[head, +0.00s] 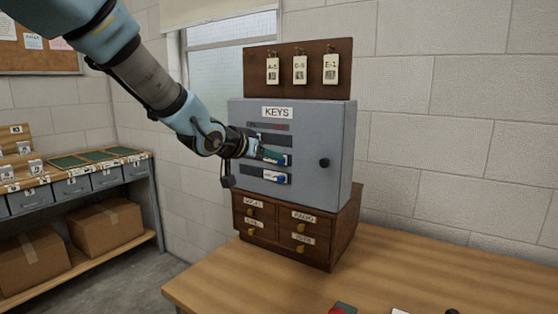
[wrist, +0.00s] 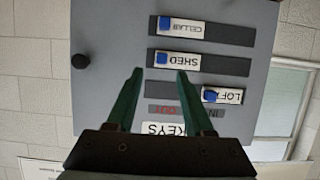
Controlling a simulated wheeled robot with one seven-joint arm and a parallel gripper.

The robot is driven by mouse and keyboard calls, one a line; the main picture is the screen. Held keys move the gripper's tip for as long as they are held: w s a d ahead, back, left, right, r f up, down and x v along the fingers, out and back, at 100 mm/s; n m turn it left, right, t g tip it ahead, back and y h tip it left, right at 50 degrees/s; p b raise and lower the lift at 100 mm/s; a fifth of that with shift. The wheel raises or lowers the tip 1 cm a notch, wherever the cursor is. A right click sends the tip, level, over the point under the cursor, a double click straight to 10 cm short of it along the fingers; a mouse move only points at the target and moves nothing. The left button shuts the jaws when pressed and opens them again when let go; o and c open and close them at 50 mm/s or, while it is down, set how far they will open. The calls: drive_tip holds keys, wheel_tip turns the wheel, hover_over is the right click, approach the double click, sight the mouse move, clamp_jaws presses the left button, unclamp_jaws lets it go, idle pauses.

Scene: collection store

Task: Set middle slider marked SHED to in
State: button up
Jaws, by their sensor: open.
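The grey KEYS cabinet (head: 331,150) stands on the drawer unit, with slots in its front. In the wrist view, which is upside down, the middle slider marked SHED (wrist: 185,63) has a blue knob (wrist: 162,57). It sits at the left of its slot, on the side of the red OUT mark (wrist: 175,110). The IN mark (wrist: 215,113) is to the right. My gripper (wrist: 160,72) is open, its green fingertips just short of the SHED knob in the picture, one to either side. Contact cannot be told. In the head view my gripper (head: 272,154) is at the cabinet front.
In the wrist view, the CELLAR slider (wrist: 182,27) is at the left of its slot and the LOFT slider (wrist: 222,95) at the right, beside my finger. A round black knob (head: 324,162) sticks out of the cabinet. Key tags (head: 300,70) hang above. The table (head: 400,265) is mostly clear.

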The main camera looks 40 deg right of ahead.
drive_tip(key=x, duration=0.5)
drive_tip(key=shift+w+p, duration=0.15)
drive_tip(key=shift+p, duration=0.15)
clamp_jaws()
idle(1.1)
